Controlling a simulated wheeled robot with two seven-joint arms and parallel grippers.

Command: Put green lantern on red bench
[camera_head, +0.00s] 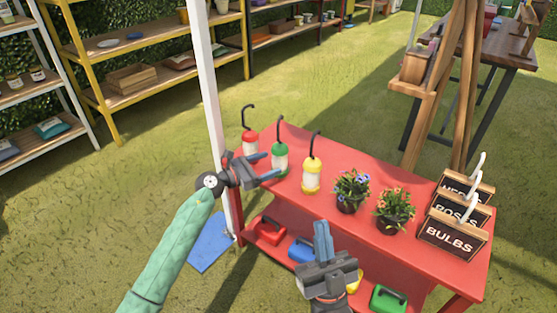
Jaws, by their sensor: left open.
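The green lantern (280,156), with a clear body and a dark hooked handle, stands upright on the top of the red bench (400,177). It is between a red lantern (250,141) and a yellow lantern (311,174). My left gripper (273,165) is open at the left edge of the bench top. Its fingers point right at the green lantern's lower body; I cannot tell whether they touch it. My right gripper (322,234) is in front of the bench, fingers pointing up and away. They overlap in this view, so their opening is unclear.
Two potted flowers (352,189) (393,208) and several signs (452,232) stand on the bench's right side. Red (266,231), blue (301,249) and green (388,299) boxes sit on its lower shelf. A white post (211,90) rises beside its left end. Open grass lies behind.

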